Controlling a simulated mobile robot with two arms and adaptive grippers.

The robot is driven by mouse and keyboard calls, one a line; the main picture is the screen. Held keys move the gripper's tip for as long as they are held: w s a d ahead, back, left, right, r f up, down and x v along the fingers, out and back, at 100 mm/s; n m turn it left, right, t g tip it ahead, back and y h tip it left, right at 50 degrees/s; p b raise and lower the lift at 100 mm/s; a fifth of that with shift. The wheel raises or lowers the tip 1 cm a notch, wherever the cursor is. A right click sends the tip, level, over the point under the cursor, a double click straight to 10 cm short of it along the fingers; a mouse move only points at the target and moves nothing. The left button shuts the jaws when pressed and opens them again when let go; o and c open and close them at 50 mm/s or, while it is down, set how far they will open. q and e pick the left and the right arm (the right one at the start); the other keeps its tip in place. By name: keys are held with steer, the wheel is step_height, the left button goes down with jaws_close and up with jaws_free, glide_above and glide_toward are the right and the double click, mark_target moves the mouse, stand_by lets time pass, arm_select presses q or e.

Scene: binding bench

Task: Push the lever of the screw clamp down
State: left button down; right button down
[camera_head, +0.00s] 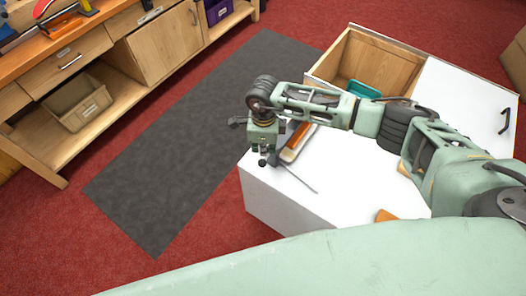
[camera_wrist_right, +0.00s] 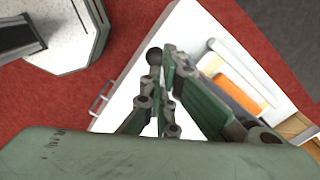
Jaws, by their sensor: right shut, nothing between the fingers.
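My right gripper (camera_head: 266,159) points down over the near left part of the white cabinet top (camera_head: 350,195). Its fingers are shut and empty, and they also show in the right wrist view (camera_wrist_right: 164,62). A thin grey rod (camera_head: 301,179) shows just right of the fingertips against the white top. I cannot tell whether it is the lever of the screw clamp, and I make out no clamp body for certain. I also cannot tell whether the fingers touch anything. My left gripper is in neither view.
An orange and white object (camera_head: 295,146) lies behind my gripper; it also shows in the right wrist view (camera_wrist_right: 236,88). An orange piece (camera_head: 386,215) lies nearer. An open wooden compartment (camera_head: 395,66) holds a teal bin (camera_head: 363,90). A wooden workbench (camera_head: 90,50) stands left, beyond the clear grey mat (camera_head: 180,145).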

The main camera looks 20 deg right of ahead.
step_height(320, 180, up, 8)
steer(key=p, duration=0.4)
steer(key=shift+p, duration=0.35)
stand_by(0.8)
